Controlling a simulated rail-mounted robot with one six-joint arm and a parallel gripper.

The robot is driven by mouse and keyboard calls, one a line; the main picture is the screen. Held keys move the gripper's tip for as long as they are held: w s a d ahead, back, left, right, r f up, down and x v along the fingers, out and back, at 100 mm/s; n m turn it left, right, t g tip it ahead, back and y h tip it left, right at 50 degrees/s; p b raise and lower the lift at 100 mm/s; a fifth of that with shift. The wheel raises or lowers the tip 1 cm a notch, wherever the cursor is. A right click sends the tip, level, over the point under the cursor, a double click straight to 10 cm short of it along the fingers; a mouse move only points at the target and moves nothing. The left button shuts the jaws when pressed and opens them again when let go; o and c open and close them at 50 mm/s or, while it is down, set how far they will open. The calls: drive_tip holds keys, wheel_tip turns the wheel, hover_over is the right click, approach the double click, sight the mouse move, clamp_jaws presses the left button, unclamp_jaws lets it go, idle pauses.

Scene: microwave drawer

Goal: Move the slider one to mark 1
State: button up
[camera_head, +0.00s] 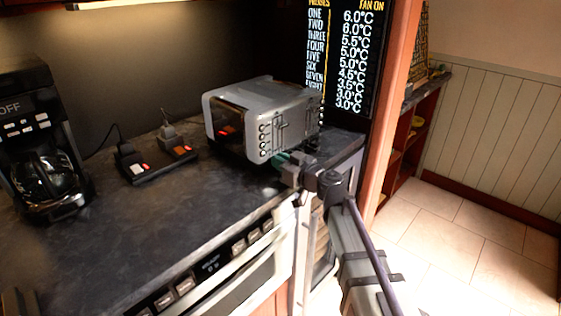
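A grey toaster-like appliance (258,92) stands on the dark counter, with a glass front on its left face. Its narrow right-hand panel has a column of round knobs (264,140) and upright slider slots with small levers (279,128). I cannot tell which lever is slider one, and the marks are too small to read. My gripper (284,160) is just below and in front of this panel, close to its lower edge. Whether it touches the appliance is unclear. The fingers are small and dark here, so their opening does not show.
A coffee maker (42,140) stands at the left. A black power strip (158,164) with lit red switches and plugs lies left of the appliance. A black display board (340,60) rises behind it. Counter in front (150,230) is clear.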

clamp_jaws()
drive_tip(key=shift+s+a, duration=0.55)
drive_tip(key=shift+s, duration=0.1)
drive_tip(key=o, duration=0.5)
unclamp_jaws()
drive_tip(key=shift+o, duration=0.2)
drive_tip(key=v, duration=1)
drive_tip(key=shift+s+d, duration=0.25)
